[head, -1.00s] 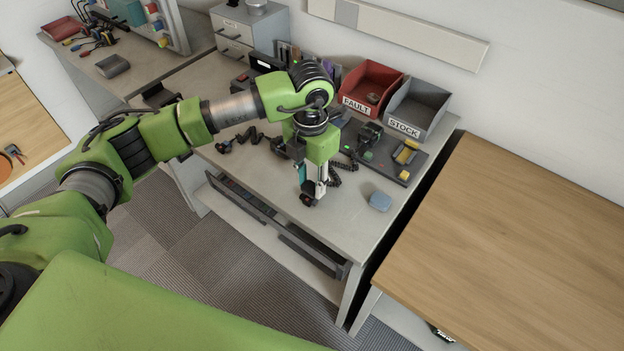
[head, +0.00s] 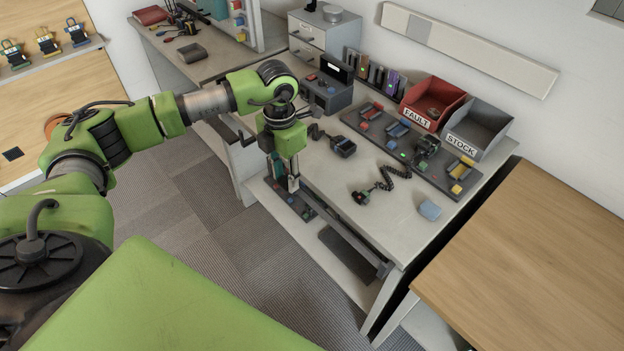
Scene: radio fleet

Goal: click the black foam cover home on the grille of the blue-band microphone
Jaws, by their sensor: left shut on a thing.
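My left gripper (head: 291,188) points down beside the front edge of the workbench, over the shallow tray or drawer (head: 325,222) under the top. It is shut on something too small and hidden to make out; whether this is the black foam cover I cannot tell. A dark hand microphone (head: 362,197) with a coiled cord lies on the bench to its right. Another dark microphone (head: 344,147) with a cord lies farther back. No blue band can be made out on either. My right gripper is not in view.
Red FAULT bin (head: 412,118) and grey STOCK bin (head: 459,140) stand at the back. A dark rack (head: 459,190) with radio parts lies before them. A blue pad (head: 429,210) lies at the right. The front middle of the bench is mostly clear. A wooden table (head: 540,260) stands right.

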